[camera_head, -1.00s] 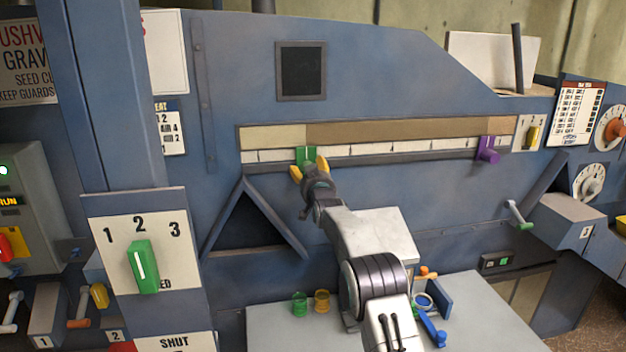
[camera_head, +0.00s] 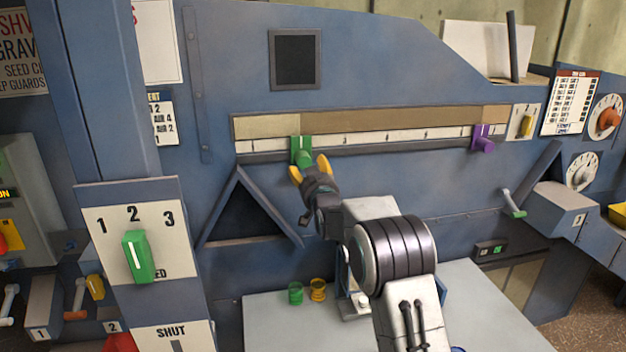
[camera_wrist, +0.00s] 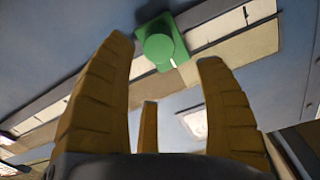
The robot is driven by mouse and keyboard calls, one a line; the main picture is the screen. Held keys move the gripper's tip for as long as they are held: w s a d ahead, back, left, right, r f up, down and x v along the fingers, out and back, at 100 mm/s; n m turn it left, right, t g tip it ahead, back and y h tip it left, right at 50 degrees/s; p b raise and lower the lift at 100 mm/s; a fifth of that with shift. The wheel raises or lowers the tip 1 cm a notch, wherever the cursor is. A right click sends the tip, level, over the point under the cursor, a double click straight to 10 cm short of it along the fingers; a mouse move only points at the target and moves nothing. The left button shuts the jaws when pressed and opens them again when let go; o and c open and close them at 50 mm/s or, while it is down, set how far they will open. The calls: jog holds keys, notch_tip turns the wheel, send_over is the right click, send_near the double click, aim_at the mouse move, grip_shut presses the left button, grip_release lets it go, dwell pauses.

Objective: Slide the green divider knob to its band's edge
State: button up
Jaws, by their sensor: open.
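The green divider knob (camera_head: 301,150) sits on the long white scale rail (camera_head: 380,141), toward its left end. Above the rail is a band strip with a pale tan part (camera_head: 268,127) at left and a darker brown part (camera_head: 400,118) at right. The knob stands about under the line where the two colours meet. My gripper (camera_head: 309,168) is open, with yellow fingers just below and in front of the knob. In the wrist view the knob (camera_wrist: 160,45) shows beyond the parted fingers, with nothing held between them.
A purple knob (camera_head: 483,139) sits near the rail's right end. A triangular frame (camera_head: 225,205) projects at lower left. A blue column with a green selector switch (camera_head: 138,257) stands at left. A grey table (camera_head: 262,325) with green and yellow cups is below.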

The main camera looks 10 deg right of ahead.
jog(key=shift+s, duration=1.95)
jog(key=s+f+n+g, duration=0.1)
jog(key=s+f+g, duration=0.55)
jog(key=f, duration=0.55)
jog(key=s+f+n+g, duration=0.1)
jog(key=s+f+g, duration=0.6)
jog(key=f, duration=0.5)
jog(key=s+f+g, duration=0.1)
jog(key=s+g, duration=0.1)
jog(key=s, duration=1)
jog(key=s+r+t+b, duration=0.1)
jog(key=s+r, duration=0.5)
jog(key=s, duration=0.6)
jog(key=s+r+t+b, duration=0.1)
jog(key=s+r+b, duration=0.2)
jog(key=s, duration=1)
jog(key=shift+s+r+n, duration=0.15)
jog(key=shift+r+n, duration=0.15)
jog(key=shift+r, duration=1.35)
